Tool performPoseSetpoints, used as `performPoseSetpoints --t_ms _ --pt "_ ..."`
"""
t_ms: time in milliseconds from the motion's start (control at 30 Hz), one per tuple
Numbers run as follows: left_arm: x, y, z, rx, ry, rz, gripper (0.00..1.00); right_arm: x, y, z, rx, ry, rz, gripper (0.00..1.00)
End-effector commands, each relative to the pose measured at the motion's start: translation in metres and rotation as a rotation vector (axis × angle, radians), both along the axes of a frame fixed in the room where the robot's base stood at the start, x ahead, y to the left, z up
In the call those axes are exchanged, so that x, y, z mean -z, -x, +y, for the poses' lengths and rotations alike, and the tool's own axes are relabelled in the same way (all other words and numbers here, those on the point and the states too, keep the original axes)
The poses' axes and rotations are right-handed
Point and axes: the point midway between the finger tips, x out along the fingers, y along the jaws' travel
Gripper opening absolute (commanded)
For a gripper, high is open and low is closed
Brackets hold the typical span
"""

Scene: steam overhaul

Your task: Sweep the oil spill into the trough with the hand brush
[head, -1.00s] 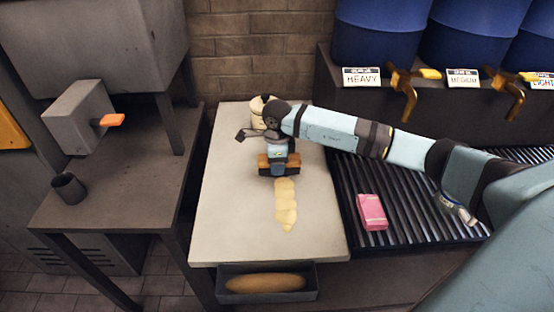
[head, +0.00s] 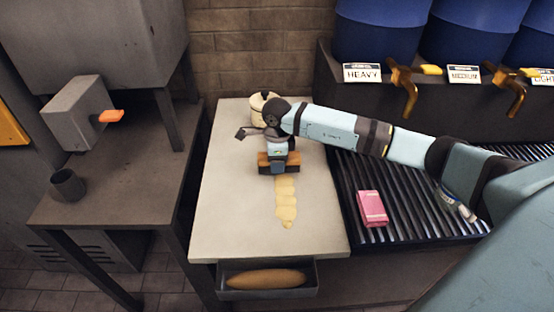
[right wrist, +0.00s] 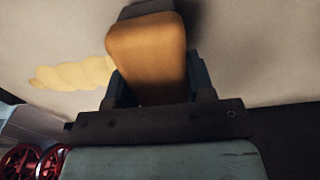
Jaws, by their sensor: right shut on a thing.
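The oil spill (head: 286,205) is a yellow elongated patch on the pale bench top (head: 225,215), running from the brush towards the front edge. It also shows in the right wrist view (right wrist: 72,75). My right gripper (head: 279,166) is low over the bench at the spill's far end, shut on the hand brush (head: 264,166). The brush's orange-brown wooden body (right wrist: 148,55) fills the jaws in the right wrist view. Its bristles are mostly hidden. The trough (head: 270,294) hangs at the bench's front edge and holds a brown oblong mass. My left gripper is not in view.
A cream pot (head: 260,103) stands behind my right wrist. A pink block (head: 372,208) lies on the dark ribbed rack (head: 345,190) at the right. Blue barrels with brass taps stand at the back right. A dark cup (head: 67,185) stands on the left table.

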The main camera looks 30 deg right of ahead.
Motion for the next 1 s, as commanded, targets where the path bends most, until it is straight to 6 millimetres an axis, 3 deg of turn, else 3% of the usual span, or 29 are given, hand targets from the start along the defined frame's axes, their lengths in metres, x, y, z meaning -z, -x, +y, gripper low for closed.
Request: performPoseSetpoints --t_ms 567,1000 --pt "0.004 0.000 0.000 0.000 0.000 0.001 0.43 0.005 0.001 0.001 0.000 0.000 0.000 0.30" --pt "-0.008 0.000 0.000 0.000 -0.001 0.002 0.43 0.003 0.025 0.015 0.000 0.000 0.000 0.30"
